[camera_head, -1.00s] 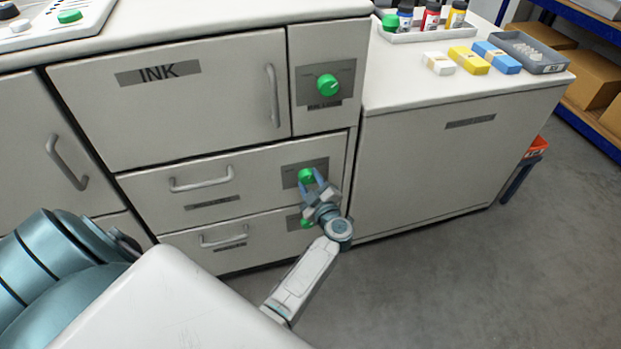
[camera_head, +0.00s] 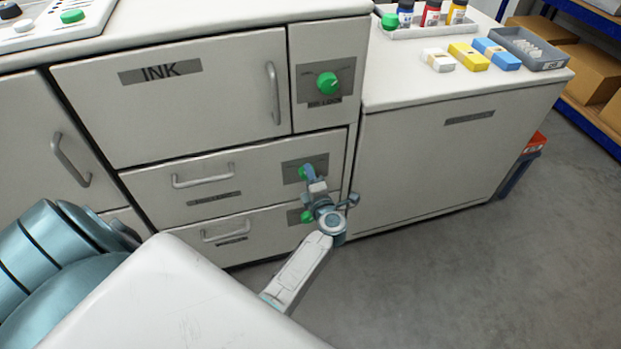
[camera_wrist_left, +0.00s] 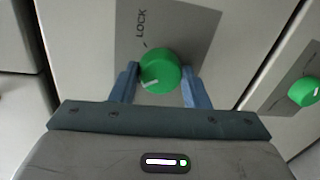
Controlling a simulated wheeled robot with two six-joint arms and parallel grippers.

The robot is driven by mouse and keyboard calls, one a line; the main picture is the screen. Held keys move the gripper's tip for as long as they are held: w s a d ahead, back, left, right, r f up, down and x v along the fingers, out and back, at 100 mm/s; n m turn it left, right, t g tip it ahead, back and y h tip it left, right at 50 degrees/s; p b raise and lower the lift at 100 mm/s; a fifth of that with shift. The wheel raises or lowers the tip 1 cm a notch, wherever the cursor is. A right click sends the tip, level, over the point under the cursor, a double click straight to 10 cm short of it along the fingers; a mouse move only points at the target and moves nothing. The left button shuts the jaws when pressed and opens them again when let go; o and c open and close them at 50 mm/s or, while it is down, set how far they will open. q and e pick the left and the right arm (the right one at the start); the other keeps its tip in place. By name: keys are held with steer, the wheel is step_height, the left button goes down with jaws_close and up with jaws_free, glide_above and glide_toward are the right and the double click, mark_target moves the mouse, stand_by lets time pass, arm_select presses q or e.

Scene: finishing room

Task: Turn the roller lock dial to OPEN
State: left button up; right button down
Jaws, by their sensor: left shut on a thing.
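My left gripper (camera_head: 310,173) is at the green dial (camera_head: 302,172) on the upper of two drawers in the cabinet, and hides part of it. In the left wrist view the gripper (camera_wrist_left: 160,88) has a blue finger on each side of the dial (camera_wrist_left: 160,70) and is shut on it. The dial sits on a grey plate (camera_wrist_left: 190,25) with the word LOCK and a small tick beside it. The dial's white mark points to the lower left in that view, away from the LOCK tick. No OPEN word is visible there. My right gripper is out of view.
A lower drawer has its own green dial (camera_head: 306,216), close under my gripper. The INK door's panel has another green dial (camera_head: 327,83). Drawer handles (camera_head: 203,175) stick out at left. A counter (camera_head: 440,90) with bottles and small boxes stands at right. Floor (camera_head: 450,280) is clear.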

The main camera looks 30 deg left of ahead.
arm_select(q)
steer(key=n, duration=0.3)
steer(key=shift+b, duration=0.35)
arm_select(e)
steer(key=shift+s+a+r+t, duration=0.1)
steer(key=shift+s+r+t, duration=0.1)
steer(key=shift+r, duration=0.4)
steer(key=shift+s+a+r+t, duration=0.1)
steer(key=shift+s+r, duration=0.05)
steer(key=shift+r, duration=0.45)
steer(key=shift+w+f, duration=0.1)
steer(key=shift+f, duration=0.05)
arm_select(q)
steer(key=o, duration=1)
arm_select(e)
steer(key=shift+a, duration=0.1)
